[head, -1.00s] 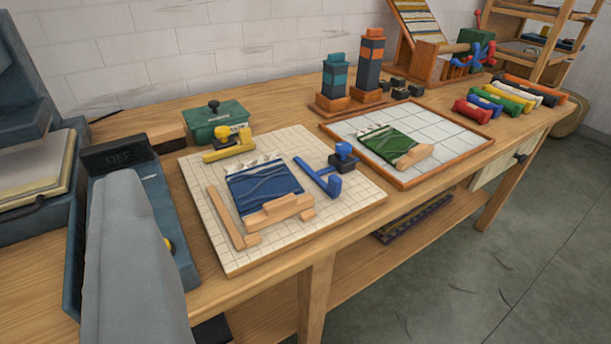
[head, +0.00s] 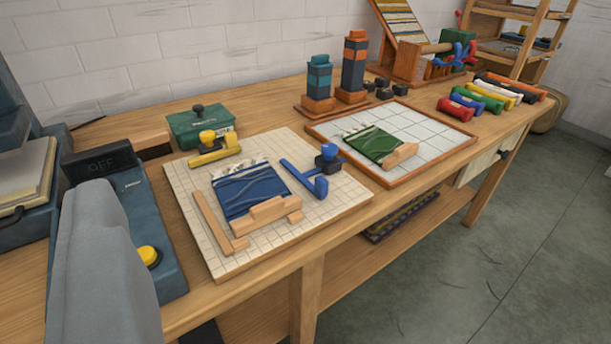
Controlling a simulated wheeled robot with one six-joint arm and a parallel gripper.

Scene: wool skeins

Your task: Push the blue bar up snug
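The blue bar (head: 300,177) lies slanted on the pale gridded board (head: 345,197), right of the blue woven piece (head: 250,190). A narrow strip of board seems to show between bar and piece. A dark clamp block with a blue knob (head: 329,151) sits by the bar's right side, and the bar has a rounded blue end at the front. A wooden corner stop (head: 215,222) borders the piece's left side, and a wooden block (head: 265,213) lies along its front edge. A yellow bar (head: 214,152) with its own knob lies behind the piece. My gripper is not in view.
A grey rounded shape (head: 100,260) fills the lower left, beside a dark box marked OFF (head: 150,220) with a yellow button. A green tin (head: 198,122) stands behind the board. A wood-framed tray (head: 455,148) with a green piece is to the right. Rolls and two towers stand farther back.

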